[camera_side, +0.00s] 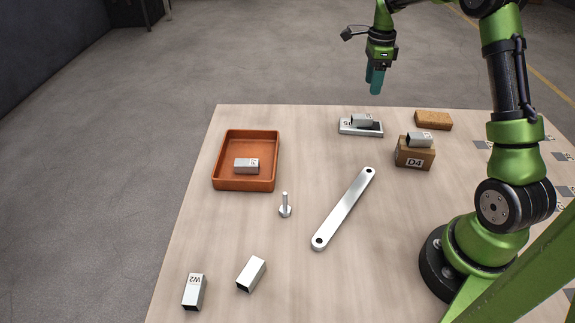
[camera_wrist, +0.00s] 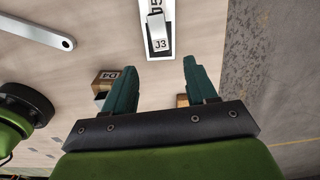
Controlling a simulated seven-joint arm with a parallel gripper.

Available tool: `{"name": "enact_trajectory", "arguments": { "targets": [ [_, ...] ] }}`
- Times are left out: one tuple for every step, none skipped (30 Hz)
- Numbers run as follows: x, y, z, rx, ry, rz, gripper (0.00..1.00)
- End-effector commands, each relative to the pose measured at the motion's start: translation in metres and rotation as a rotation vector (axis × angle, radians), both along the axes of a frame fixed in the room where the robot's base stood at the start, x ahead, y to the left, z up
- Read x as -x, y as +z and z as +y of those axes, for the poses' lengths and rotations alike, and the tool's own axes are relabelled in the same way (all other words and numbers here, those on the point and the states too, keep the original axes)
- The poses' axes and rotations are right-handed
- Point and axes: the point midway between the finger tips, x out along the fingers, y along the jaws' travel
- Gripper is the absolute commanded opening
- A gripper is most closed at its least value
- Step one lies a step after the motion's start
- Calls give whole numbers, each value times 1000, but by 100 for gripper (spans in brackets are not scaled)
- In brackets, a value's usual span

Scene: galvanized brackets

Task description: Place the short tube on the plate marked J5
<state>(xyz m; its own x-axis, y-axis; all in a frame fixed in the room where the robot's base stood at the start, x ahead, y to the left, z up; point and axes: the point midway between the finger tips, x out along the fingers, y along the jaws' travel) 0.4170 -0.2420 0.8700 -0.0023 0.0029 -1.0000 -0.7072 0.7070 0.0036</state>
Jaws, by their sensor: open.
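A pale plate (camera_side: 347,127) lies near the table's far edge; its mark looks like J5, partly covered in the wrist view (camera_wrist: 143,45). A short square metal tube (camera_side: 361,120) lies on this plate; in the wrist view the tube (camera_wrist: 156,28) reads J3. Similar tubes lie on the D4 block (camera_side: 420,139), in the orange tray (camera_side: 246,165) and at the front left, one marked W2 (camera_side: 194,291) and one with no mark visible (camera_side: 251,274). My gripper (camera_side: 375,82) is open and empty, raised above the far edge. Its fingers (camera_wrist: 160,68) point toward the plate.
The orange tray (camera_side: 218,170) stands at the left. The brown D4 block (camera_side: 402,157) and a cork-coloured block (camera_side: 433,120) stand right of the plate. A bolt (camera_side: 285,207) stands upright beside a long flat bar (camera_side: 343,210) mid-table. The front middle is clear.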

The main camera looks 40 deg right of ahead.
Motion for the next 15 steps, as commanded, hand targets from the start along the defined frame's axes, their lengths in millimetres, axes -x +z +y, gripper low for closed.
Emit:
{"name": "enact_trajectory", "arguments": {
  "targets": [
    [0, 5, 1, 1, 7, -4, 57],
    [0, 8, 3, 1, 17, -7, 57],
    [0, 13, 8, 3, 42, -16, 57],
    [1, 18, 14, 4, 72, -26, 57],
    [2, 25, 21, 8, 112, -39, 57],
    [4, 35, 33, 13, 181, -63, 57],
    [6, 44, 44, 17, 241, -83, 57],
    [9, 52, 56, 25, 312, -106, 57],
    [14, 64, 74, 36, 415, -140, 57],
    [20, 73, 89, 47, 496, -165, 57],
    [26, 81, 103, 59, 581, -193, 57],
    [35, 91, 121, 78, 695, -228, 57],
    [42, 97, 135, 94, 776, -255, 57],
    [51, 103, 148, 110, 859, -279, 57],
    [62, 109, 165, 136, 968, -313, 57]
  ]
}}
